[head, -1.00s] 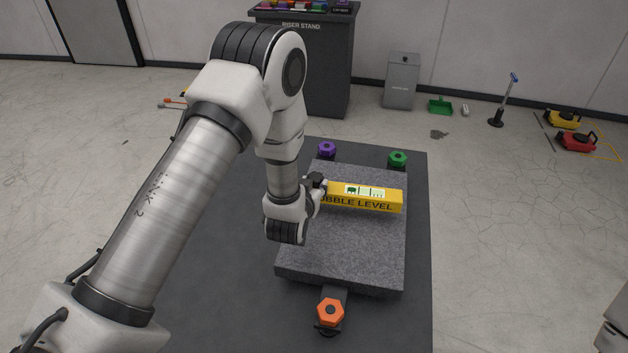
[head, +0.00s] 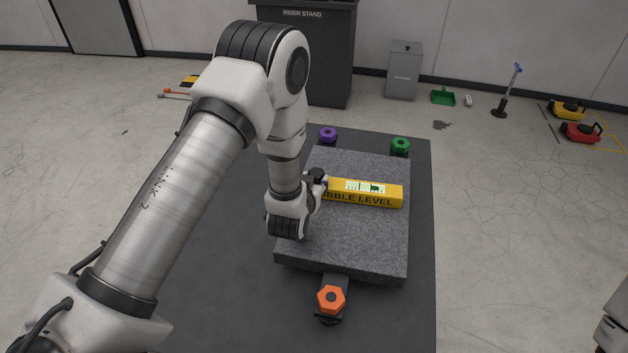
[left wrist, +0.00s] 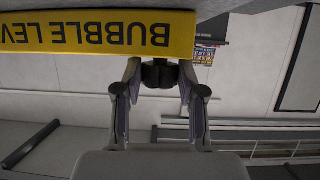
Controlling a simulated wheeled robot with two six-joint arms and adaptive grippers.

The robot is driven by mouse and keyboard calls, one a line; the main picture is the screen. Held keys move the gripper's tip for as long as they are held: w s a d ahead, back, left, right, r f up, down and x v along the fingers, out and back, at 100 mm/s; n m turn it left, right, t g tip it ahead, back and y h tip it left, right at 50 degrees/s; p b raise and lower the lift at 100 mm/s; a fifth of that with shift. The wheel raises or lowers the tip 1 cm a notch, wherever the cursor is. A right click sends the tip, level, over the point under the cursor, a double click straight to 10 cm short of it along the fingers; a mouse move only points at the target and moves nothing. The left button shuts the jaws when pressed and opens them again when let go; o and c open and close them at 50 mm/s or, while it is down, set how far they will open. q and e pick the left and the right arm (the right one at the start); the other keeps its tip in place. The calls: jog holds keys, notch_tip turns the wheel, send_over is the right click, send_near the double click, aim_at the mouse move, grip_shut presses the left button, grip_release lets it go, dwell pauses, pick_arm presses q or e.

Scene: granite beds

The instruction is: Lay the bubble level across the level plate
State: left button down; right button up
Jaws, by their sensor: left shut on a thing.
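The yellow bubble level (head: 365,198) spans the upper part of the grey granite level plate (head: 350,245), its long side running left to right. Its pale vial window shows a dark green mark right of the middle. My left gripper (head: 322,182) is shut on the level's left end, which the fingers partly hide. In the left wrist view the level (left wrist: 95,33) appears upside down beside the fingers (left wrist: 160,75). I cannot tell whether its underside touches the plate. My right gripper is out of view.
The plate sits on a dark bed (head: 400,315) with a purple knob (head: 328,135), a green knob (head: 400,146) and an orange knob (head: 331,298) around it. A riser stand (head: 305,55) and a grey bin (head: 404,70) stand behind.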

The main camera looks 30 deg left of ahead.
pick_arm(q)
jog(key=c, duration=0.6)
grip_release()
jog(key=shift+s, duration=0.15)
jog(key=shift+v, duration=3.65)
notch_tip(320, 180, up, 10)
